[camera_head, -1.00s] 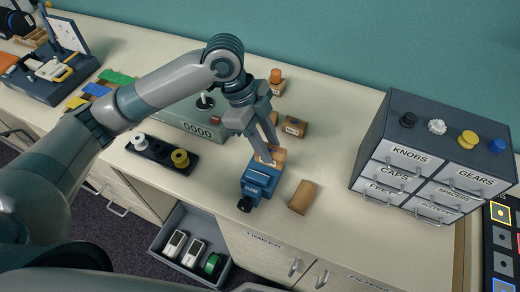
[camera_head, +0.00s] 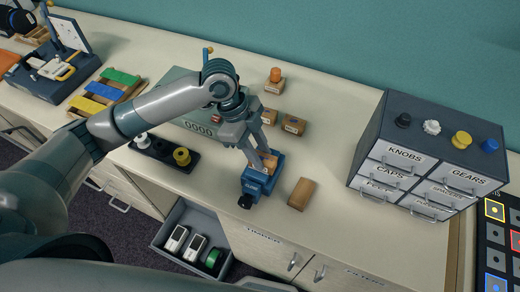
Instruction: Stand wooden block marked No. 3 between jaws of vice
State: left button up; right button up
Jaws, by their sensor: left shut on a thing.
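The blue vice (camera_head: 257,184) stands near the front edge of the worktop, its dark handle toward me. My left gripper (camera_head: 263,158) points down over the vice and is shut on a small wooden block (camera_head: 265,167). The block's lower part is at the vice's jaws, and the gripper and vice partly hide it. I cannot read its number or tell whether it rests on the vice. My right gripper is not in view.
A plain wooden block (camera_head: 301,194) lies right of the vice. Marked blocks (camera_head: 293,124) and one with an orange top (camera_head: 275,82) stand behind. A drawer cabinet (camera_head: 372,150) is at the right. A black tray (camera_head: 165,152) with spools is left; an open drawer (camera_head: 168,231) is below.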

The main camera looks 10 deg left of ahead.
pick_arm(q)
jog(key=shift+f, duration=0.15)
jog(key=shift+f, duration=0.2)
